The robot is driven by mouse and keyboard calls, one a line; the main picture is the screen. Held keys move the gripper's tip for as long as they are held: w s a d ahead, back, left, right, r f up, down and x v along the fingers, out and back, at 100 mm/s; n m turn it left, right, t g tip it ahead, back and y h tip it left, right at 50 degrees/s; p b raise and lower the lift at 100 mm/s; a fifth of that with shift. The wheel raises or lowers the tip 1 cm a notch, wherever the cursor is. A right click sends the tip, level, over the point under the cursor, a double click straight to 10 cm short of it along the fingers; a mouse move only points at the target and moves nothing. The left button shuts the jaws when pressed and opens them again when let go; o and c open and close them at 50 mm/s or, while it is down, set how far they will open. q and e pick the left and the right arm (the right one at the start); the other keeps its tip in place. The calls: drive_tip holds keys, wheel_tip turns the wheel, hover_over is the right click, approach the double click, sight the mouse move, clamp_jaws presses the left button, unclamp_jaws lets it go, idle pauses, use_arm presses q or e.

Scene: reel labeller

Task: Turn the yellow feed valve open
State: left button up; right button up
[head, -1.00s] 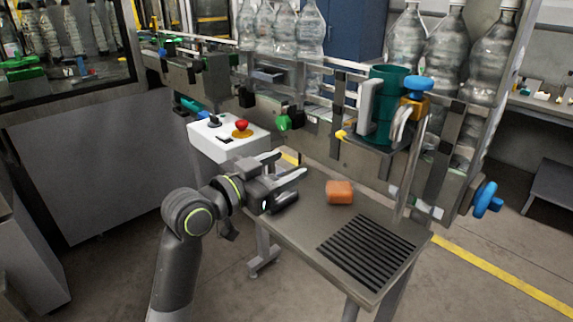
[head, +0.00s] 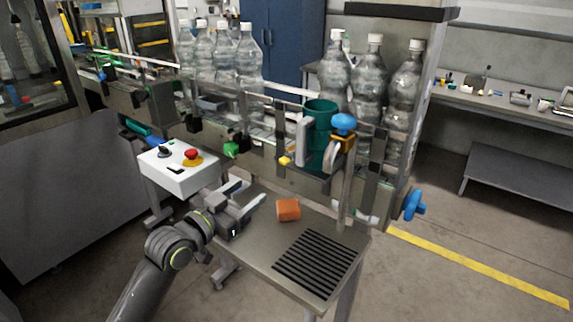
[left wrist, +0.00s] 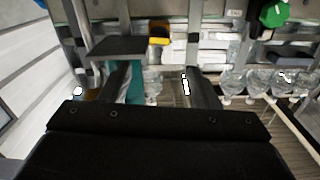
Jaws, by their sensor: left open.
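A small yellow piece (head: 285,160), which looks like the feed valve, sits on the front of the machine rail, left of the teal cylinder (head: 321,140). It seems to show also in the left wrist view as a yellow block (left wrist: 158,33). My left gripper (head: 247,195) is open and empty above the left part of the small table, below and left of the yellow piece and apart from it. In the left wrist view the spread fingers (left wrist: 158,80) have nothing between them. My right gripper is not in view.
An orange block (head: 288,210) lies on the table (head: 250,240) near my left gripper. A white control box (head: 180,172) with a red button stands left. A green valve (head: 231,149), blue knob (head: 343,121) and blue handwheel (head: 413,205) sit along the machine. Bottles stand behind.

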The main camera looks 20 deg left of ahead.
use_arm(q)
drive_tip(key=p+x, duration=0.2)
drive_tip(key=x, duration=1.1)
drive_tip(key=shift+w, duration=0.35)
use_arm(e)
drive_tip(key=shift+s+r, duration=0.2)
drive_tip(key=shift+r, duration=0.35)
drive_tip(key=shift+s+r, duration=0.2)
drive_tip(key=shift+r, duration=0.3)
use_arm(q)
drive_tip(key=shift+d, duration=0.1)
drive_tip(key=shift+c, duration=0.5)
drive_tip(key=c, duration=0.9)
drive_tip(key=shift+n+p, duration=0.3)
drive_tip(key=shift+n, duration=0.4)
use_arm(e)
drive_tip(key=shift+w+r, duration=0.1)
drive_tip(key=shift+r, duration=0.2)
use_arm(q)
drive_tip(key=o, duration=1)
